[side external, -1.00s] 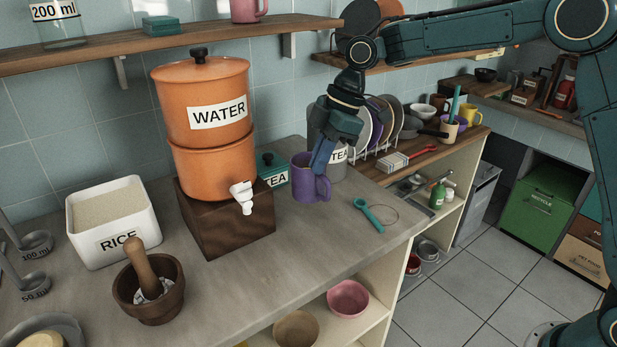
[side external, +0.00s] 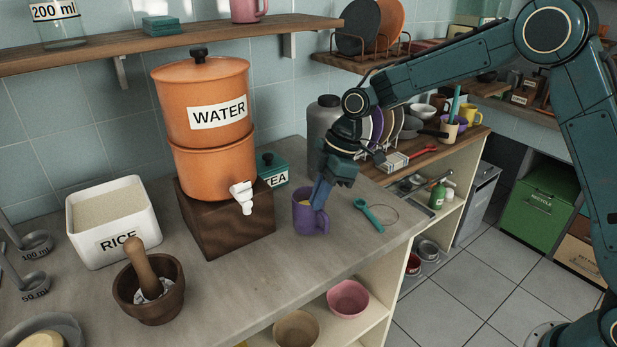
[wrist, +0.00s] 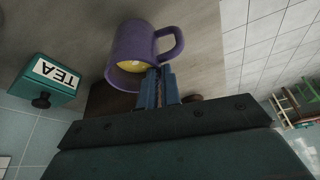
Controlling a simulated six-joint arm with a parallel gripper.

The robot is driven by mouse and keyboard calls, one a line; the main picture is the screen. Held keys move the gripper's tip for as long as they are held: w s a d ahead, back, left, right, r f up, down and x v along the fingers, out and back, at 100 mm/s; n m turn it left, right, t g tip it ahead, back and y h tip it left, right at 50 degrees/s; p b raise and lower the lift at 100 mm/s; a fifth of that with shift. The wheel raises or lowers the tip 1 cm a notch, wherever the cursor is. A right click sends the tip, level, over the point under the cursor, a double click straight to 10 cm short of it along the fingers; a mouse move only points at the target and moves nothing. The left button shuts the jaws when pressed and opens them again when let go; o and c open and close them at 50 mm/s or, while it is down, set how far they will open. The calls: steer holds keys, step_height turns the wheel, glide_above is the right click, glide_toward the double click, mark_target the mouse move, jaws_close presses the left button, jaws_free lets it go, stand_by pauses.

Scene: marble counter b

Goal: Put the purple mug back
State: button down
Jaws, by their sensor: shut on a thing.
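My gripper (side external: 319,195) reaches down from the upper right and is shut on the mug's rim near the handle. In the wrist view the fingers (wrist: 158,86) pinch the wall of the mug (wrist: 127,40), and the yellow contents (wrist: 133,66) show at its mouth.
The orange water dispenser (side external: 205,150) with a white tap (side external: 243,197) stands left of the mug. A green tea box (side external: 272,169) and a grey canister (side external: 322,135) are behind. A teal spoon (side external: 368,214) lies to the right. The counter in front is clear.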

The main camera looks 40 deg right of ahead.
steer(key=shift+f, duration=0.75)
steer(key=shift+f, duration=0.1)
steer(key=c, duration=1.6)
jaws_free()
steer(key=shift+f, duration=0.1)
steer(key=shift+r, duration=0.2)
steer(key=v, duration=1.2)
steer(key=shift+s, duration=0.1)
